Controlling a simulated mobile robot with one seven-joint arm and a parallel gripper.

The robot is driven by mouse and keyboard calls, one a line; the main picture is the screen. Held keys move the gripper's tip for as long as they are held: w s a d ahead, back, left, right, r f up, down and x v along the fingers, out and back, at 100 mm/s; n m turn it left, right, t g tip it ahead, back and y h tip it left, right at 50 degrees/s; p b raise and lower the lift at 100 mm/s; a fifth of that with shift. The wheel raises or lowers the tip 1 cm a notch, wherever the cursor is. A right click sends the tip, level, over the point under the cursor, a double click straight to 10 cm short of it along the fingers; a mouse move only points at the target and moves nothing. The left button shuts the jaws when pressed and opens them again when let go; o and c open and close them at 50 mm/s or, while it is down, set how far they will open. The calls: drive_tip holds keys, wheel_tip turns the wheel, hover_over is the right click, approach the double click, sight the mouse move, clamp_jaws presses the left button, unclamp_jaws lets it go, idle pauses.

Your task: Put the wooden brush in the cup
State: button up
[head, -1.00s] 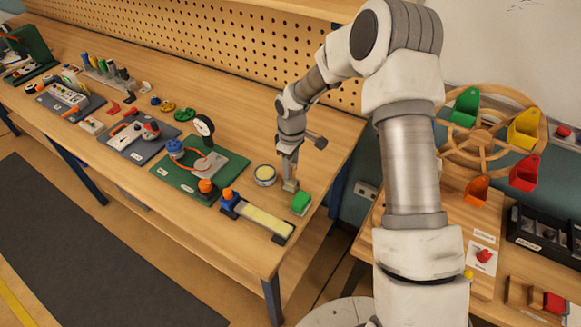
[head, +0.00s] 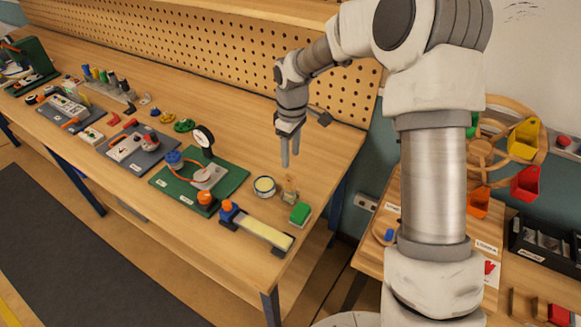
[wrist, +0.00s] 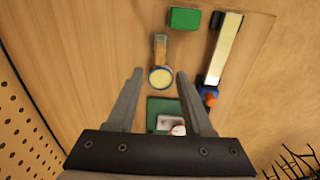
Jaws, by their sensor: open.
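The wooden brush (head: 291,195) is on the wooden table just right of a small round cup (head: 265,187) with a blue side and a cream top. In the head view a gap shows between them, and the brush seems to stand upright. In the wrist view the brush (wrist: 160,46) lies above the cup (wrist: 160,78), their outlines meeting. My gripper (head: 290,160) is open and empty, pointing down in the air above the brush and cup. In the wrist view its fingertips (wrist: 160,73) flank the cup.
A green block (head: 300,213) is right of the brush. A green board with a dial gauge (head: 205,180) is left of the cup. The pegboard (head: 240,50) stands behind the table.

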drive_tip(key=s+d+r+m+t+h, duration=0.1)
drive_tip(key=s+d+r+m, duration=0.25)
drive_tip(key=s+r, duration=0.4)
drive_tip(key=s+d+r+m+t, duration=0.2)
drive_tip(key=s+d+r, duration=0.25)
drive_tip(key=r, duration=0.55)
drive_tip(key=s+d+r+m+t, duration=0.2)
drive_tip(key=s+m, duration=0.3)
drive_tip(key=s, duration=1.1)
drive_tip(key=shift+d+r+m+y, duration=0.3)
drive_tip(key=shift+r+m+y, duration=0.05)
drive_tip(key=shift+r+y, duration=0.05)
drive_tip(key=shift+s, duration=0.1)
